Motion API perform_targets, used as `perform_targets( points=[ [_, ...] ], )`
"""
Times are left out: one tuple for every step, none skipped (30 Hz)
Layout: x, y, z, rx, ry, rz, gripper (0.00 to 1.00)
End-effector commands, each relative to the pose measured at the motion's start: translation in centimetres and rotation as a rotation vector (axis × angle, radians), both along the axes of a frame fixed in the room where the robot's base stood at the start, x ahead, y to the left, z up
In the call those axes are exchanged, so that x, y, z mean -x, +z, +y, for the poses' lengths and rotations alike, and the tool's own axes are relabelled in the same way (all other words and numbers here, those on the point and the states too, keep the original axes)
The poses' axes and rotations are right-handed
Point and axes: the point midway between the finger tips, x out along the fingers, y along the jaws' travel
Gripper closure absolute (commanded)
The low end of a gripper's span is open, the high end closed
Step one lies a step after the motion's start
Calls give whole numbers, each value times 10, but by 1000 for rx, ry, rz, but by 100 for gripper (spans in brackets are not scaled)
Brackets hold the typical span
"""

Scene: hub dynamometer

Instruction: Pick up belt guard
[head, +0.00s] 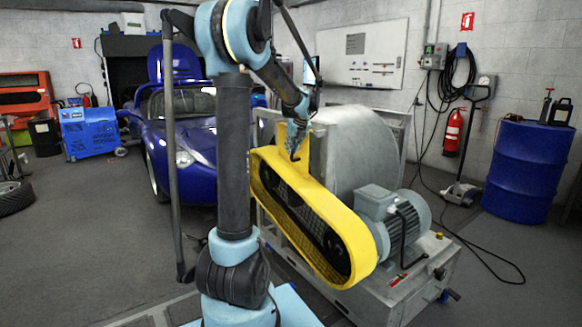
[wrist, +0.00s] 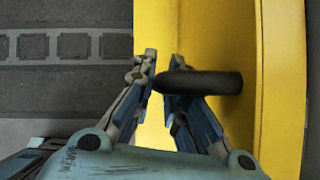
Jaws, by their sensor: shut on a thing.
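The belt guard (head: 335,205) is a long yellow cover with rounded ends and a dark mesh face. It slants down to the right on the front of the machine in the head view. Its yellow surface (wrist: 215,40) fills much of the wrist view. A dark rounded handle (wrist: 215,82) stands out from it. My gripper (head: 293,152) is at the guard's upper left end. In the wrist view my gripper (wrist: 164,68) has its fingers close together at the handle, shut on it. The exact finger contact is partly hidden.
A grey motor (head: 395,215) sits right of the guard on the machine's base. A large grey housing (head: 355,145) stands behind. A blue car (head: 190,140) is at the back left and a blue drum (head: 528,170) at the right.

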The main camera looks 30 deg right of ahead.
Motion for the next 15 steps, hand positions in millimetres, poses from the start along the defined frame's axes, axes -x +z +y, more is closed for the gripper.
perform_targets(
  points=[
    [0, 2, 2, 0, 0, -1, 100],
    [1, 4, 3, 0, 0, -1, 100],
    [2, 6, 5, 0, 0, -1, 100],
    [2, 8, 7, 0, 0, -1, 100],
    [3, 10, 9, 0, 0, -1, 100],
    [4, 14, 13, 0, 1, -1, 100],
    [6, 16, 16, 0, 1, -1, 100],
    [7, 17, 20, 0, 3, -1, 100],
    [9, 20, 25, 0, 3, -1, 100],
    [11, 22, 29, 0, 3, -1, 100],
    [12, 24, 32, 0, 2, -1, 100],
    [14, 28, 38, 0, 2, -1, 100],
    [16, 30, 42, 0, 2, 0, 100],
    [18, 32, 46, 0, 2, 0, 100],
    [20, 35, 52, 0, 2, 0, 100]
  ],
)
